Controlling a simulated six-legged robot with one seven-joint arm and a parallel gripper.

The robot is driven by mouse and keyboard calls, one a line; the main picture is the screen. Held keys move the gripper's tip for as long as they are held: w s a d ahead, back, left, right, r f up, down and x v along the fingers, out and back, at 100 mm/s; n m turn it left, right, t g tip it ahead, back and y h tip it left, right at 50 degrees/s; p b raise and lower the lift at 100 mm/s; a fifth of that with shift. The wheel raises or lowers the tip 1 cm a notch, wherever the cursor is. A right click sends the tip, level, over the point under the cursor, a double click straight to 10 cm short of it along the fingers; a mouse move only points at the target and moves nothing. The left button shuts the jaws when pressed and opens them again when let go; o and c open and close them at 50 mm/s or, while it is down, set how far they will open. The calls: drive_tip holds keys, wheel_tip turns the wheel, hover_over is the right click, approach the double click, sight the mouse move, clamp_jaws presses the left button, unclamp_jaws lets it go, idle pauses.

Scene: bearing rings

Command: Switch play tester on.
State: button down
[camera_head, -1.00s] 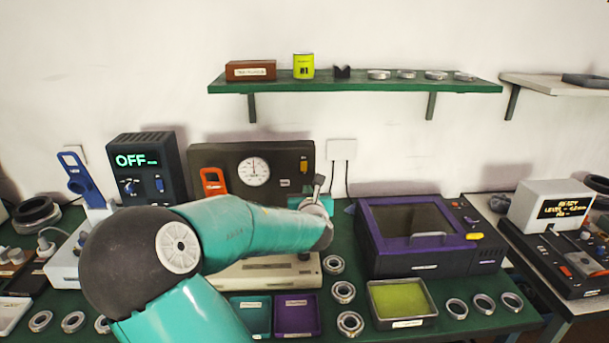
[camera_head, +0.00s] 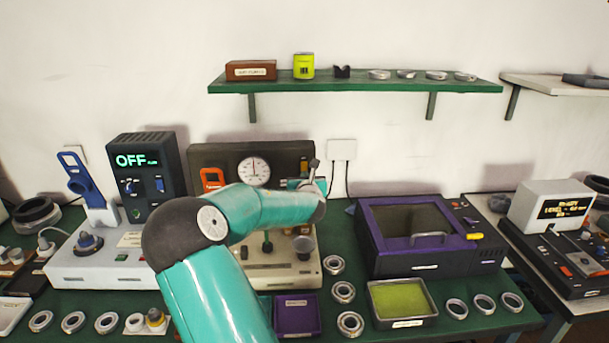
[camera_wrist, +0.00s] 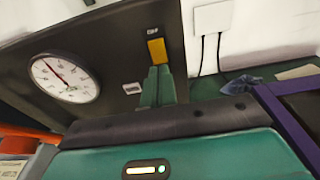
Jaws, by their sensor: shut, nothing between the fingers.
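The play tester appears to be the machine with a dark upright panel (camera_head: 215,153), a round dial gauge (camera_head: 254,172) and a cream base (camera_head: 285,282). In the wrist view, a yellow-orange switch (camera_wrist: 156,50) sits on the panel, right of the dial (camera_wrist: 65,78). My gripper (camera_wrist: 158,72) is shut and empty, its teal fingers just below the switch and overlapping its lower end in the picture. I cannot tell whether they touch it. In the head view, my gripper (camera_head: 291,184) is in front of the panel's right side.
A purple-framed machine (camera_head: 365,235) stands to the right. A dark box reading OFF (camera_head: 145,180) is to the left. Bearing rings (camera_head: 343,292), a purple tray (camera_head: 297,316) and a yellow-green tray (camera_head: 402,300) lie in front. A green shelf (camera_head: 355,82) hangs above.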

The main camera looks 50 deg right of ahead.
sight(304, 166)
drive_tip(key=shift+x, duration=1.25)
drive_tip(key=shift+w+d+f, duration=0.1)
